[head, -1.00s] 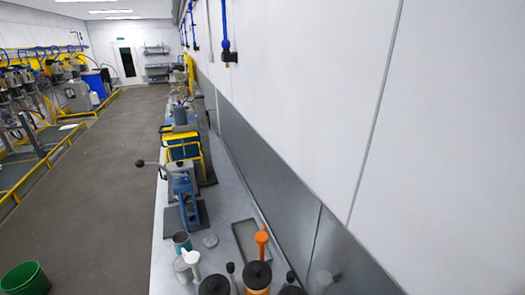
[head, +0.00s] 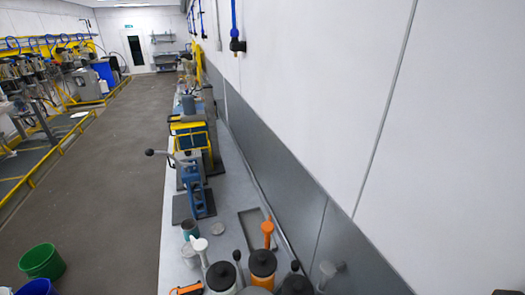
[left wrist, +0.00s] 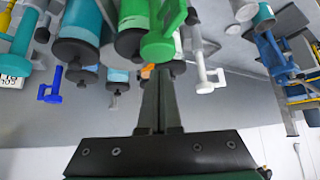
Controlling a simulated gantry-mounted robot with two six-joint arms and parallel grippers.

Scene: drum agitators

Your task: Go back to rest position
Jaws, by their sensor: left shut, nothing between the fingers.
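My left gripper (left wrist: 163,88) shows in the left wrist view, its two dark fingers pressed together with nothing between them. I see neither gripper clearly in the head view, and my right gripper is in no view.
A grey bench (head: 230,192) runs along the wall, with a blue press (head: 194,185), a shallow tray (head: 257,230) and black-lidded canisters (head: 262,264). A green bucket (head: 42,262) and a blue bucket (head: 36,287) stand at left. The floor aisle (head: 115,170) is clear.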

